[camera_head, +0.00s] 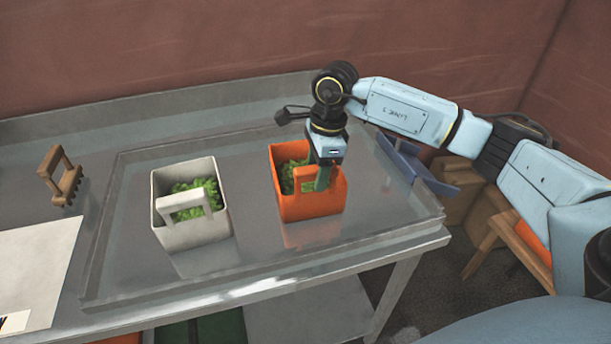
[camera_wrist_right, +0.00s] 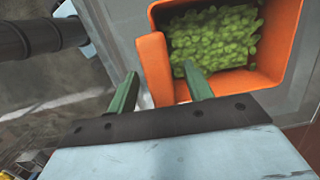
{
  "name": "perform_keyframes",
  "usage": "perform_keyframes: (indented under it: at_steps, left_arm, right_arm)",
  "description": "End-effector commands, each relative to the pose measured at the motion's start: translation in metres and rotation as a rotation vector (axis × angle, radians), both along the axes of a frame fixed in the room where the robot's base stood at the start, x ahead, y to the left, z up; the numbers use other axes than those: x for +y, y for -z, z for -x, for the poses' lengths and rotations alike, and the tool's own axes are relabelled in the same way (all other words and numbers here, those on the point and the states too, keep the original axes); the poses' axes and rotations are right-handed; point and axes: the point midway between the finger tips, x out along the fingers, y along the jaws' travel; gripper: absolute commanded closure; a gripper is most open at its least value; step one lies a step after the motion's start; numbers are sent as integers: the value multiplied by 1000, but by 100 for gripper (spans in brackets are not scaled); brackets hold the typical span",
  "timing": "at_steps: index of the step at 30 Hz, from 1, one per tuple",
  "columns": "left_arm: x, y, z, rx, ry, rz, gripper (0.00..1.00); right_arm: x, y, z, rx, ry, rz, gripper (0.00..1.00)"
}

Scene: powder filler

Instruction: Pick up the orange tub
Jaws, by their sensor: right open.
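The orange tub (camera_head: 311,208) stands upright on the right part of the glossy tray, with green leafy-looking bits inside and a raised handle at its front. My right gripper (camera_head: 321,178) reaches down over the tub from above and is open. In the right wrist view, the orange tub (camera_wrist_right: 285,45) fills the upper right. The gripper's green fingers (camera_wrist_right: 162,82) are apart on either side of the tub's orange handle, one over the green contents and one outside. Whether they touch the handle cannot be told. My left gripper is not in view.
A white tub (camera_head: 193,230) with similar green contents stands left of the orange one. The shallow glossy tray (camera_head: 130,270) lies on a metal table. A brown wooden handled object (camera_head: 62,180) and a white sheet (camera_head: 38,262) are at the left. A blue object (camera_head: 415,165) is at the right edge.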

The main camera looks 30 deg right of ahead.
Motion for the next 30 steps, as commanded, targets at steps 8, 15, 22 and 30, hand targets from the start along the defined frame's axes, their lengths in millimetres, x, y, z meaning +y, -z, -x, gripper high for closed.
perform_keyframes:
  at_steps: [8, 15, 22, 30]
  left_arm:
    - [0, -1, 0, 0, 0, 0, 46]
    - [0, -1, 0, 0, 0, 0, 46]
    - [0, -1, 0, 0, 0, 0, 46]
    - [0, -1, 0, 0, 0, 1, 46]
  right_arm:
    - [2, 15, -1, -1, 1, 0, 49]
    - [2, 15, -1, -1, 1, 0, 66]
    - [2, 15, -1, -1, 1, 0, 96]
    - [2, 14, -2, -3, 1, -1, 100]
